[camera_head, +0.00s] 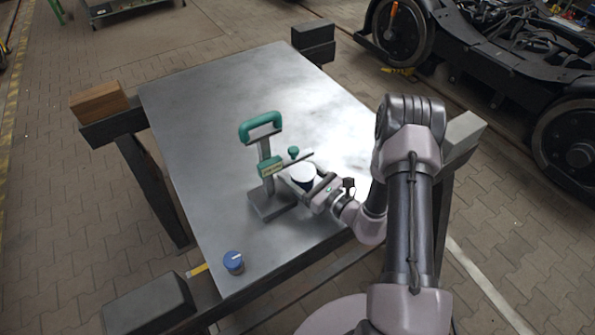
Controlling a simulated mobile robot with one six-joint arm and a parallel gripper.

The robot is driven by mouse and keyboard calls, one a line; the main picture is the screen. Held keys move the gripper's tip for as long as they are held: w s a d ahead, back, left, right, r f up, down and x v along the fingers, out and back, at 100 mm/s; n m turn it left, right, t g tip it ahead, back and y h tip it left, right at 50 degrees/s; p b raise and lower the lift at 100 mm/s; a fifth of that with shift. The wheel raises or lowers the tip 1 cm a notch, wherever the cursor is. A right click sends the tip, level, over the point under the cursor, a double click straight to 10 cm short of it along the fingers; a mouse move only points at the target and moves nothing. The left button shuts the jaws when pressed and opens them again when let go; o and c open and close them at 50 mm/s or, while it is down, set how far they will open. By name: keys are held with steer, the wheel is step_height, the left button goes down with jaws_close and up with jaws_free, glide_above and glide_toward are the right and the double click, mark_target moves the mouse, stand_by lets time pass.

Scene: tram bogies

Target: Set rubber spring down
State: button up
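A short round piece with a pale top and dark side, which I take to be the rubber spring (303,174), is at my gripper, right of the green-handled stand. My gripper (305,182) reaches in from the right, low over the metal table top (195,130). Its fingers appear closed around the piece's sides, though they are small and partly hidden. Whether the piece's underside touches the table is hidden. The stand (264,165) is upright, with a grey base, a green handle and a green knob; its thin rod passes just behind the piece.
A blue round knob-like piece (234,263) stands near the table's front left corner. A wooden block (98,101) sits at the left corner. Black bogies (500,60) stand at the upper right. The table's left and far parts are clear.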

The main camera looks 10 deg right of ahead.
steer(key=shift+o, duration=1.2)
steer(key=shift+r, duration=0.25)
steer(key=p+v, duration=0.2)
steer(key=v, duration=0.9)
steer(key=shift+s+d+p, duration=0.2)
steer(key=shift+s+p, duration=0.1)
steer(key=s+a+r+n+g+y, duration=0.3)
steer(key=a+r+n+g+y, duration=0.2)
steer(key=a+r+n+g, duration=0.55)
steer(key=s+a+r+n+g+h, duration=0.3)
steer(key=s+a+r+n+g, duration=0.15)
steer(key=s+r+n, duration=0.3)
steer(key=s+d+r+n+t+h, duration=0.5)
steer(key=s+r+n+h, duration=0.2)
steer(key=r+h, duration=0.2)
steer(key=shift+r+t+h, duration=0.2)
steer(key=shift+t+h, duration=0.2)
